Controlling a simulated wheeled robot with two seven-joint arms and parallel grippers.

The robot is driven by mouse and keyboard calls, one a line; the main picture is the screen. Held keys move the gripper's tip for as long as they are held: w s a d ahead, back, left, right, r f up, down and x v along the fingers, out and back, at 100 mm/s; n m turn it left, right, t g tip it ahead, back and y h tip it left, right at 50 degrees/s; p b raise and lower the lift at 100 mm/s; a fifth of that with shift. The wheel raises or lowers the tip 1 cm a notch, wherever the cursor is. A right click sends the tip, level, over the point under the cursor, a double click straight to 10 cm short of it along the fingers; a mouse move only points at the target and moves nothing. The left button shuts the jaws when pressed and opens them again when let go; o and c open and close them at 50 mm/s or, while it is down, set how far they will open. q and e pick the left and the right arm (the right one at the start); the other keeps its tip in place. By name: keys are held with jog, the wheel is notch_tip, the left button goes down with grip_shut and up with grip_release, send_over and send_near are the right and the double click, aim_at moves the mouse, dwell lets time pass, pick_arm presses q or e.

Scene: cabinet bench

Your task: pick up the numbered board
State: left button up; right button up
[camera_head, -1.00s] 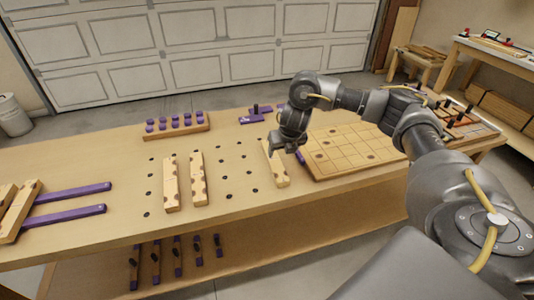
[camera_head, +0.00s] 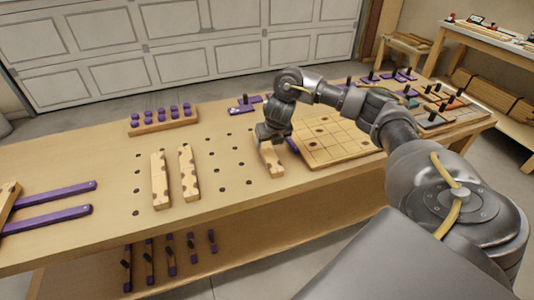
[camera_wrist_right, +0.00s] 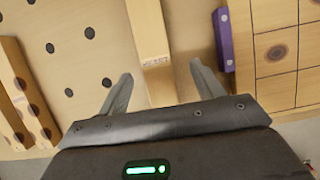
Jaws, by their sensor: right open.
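A narrow light wooden board (camera_head: 270,161) lies on the bench between the peg holes and the square-grid board. I take it for the numbered board; faint marks show on it in the right wrist view (camera_wrist_right: 150,35), but I cannot read them. My right gripper (camera_head: 268,137) is over the far part of this board and hides that end in the head view. In the right wrist view, the open fingers of my right gripper (camera_wrist_right: 161,72) stand one on each side of the board, with visible gaps. I cannot tell its exact height above the bench. My left gripper is not in view.
A grid board (camera_head: 335,143) and a purple piece (camera_wrist_right: 223,38) lie close on the right. Two notched wooden strips (camera_head: 188,173) lie left beyond the bench holes. A rack with purple knobs (camera_head: 163,122) stands at the back. Purple bars (camera_head: 50,217) lie far left.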

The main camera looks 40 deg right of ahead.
aim_at(267, 149)
jog(key=x, duration=0.2)
jog(key=b+x, duration=0.1)
jog(key=x, duration=0.1)
jog(key=shift+w+a, duration=0.15)
jog(key=shift+a, duration=0.15)
jog(key=shift+w+d+f, duration=0.1)
jog(key=shift+w+f, duration=0.05)
jog(key=shift+f, duration=0.25)
jog(key=c, duration=1.1)
jog(key=shift+c, duration=0.3)
jog(key=shift+r, duration=0.45)
notch_tip(267, 149, up, 2)
jog(key=shift+w+r+p, duration=0.1)
jog(key=shift+r+p, duration=0.15)
jog(key=shift+p, duration=0.05)
pick_arm(q)
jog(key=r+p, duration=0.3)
jog(key=p, duration=0.1)
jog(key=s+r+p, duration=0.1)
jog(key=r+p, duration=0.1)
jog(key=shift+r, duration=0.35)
pick_arm(e)
jog(key=s+a+r, duration=0.5)
jog(key=a+r, duration=0.4)
jog(key=a, duration=0.4)
jog(key=shift+a+r, duration=0.15)
jog(key=shift+r, duration=0.1)
